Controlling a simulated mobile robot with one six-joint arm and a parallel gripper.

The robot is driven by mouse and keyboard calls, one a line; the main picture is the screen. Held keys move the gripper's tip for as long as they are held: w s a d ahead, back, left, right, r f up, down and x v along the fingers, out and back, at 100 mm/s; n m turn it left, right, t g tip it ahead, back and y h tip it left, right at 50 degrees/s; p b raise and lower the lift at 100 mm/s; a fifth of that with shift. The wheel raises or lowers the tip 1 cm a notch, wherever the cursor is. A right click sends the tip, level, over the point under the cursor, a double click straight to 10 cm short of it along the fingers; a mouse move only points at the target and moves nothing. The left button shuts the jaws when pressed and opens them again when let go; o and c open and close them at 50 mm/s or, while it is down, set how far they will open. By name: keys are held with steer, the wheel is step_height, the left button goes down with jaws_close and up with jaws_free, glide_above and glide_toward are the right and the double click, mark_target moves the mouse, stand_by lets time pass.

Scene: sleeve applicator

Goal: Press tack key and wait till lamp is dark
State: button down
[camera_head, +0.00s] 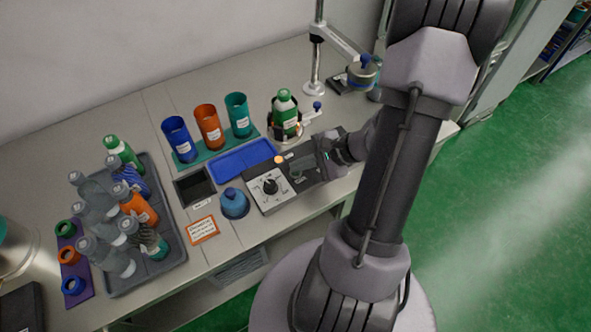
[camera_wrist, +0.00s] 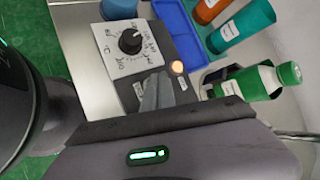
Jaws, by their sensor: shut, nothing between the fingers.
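The control box (camera_head: 268,201) stands on the bench, with a pale dial panel and a black knob (camera_head: 270,186). Its lamp (camera_head: 279,159) glows orange; it also shows lit in the wrist view (camera_wrist: 177,67). My gripper (camera_wrist: 154,91) is shut and empty, its fingertips over the dark part of the box beside the lamp, between two small white labels. The tack key cannot be made out clearly; the fingers seem to cover its place in the wrist view. Whether the fingertips touch it, I cannot tell.
A green-capped bottle (camera_head: 285,112) stands in a holder behind the box. Blue, orange and teal cups (camera_head: 239,115) stand behind a blue tray (camera_head: 241,160). A grey tray (camera_head: 166,262) holds several bottles further left.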

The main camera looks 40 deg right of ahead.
mark_target(299, 172)
stand_by(0.4)
steer(key=shift+r+p, duration=0.45)
steer(key=shift+r, duration=0.35)
steer(key=shift+r+p, duration=1.75)
steer(key=shift+r, duration=0.75)
stand_by(4.3)
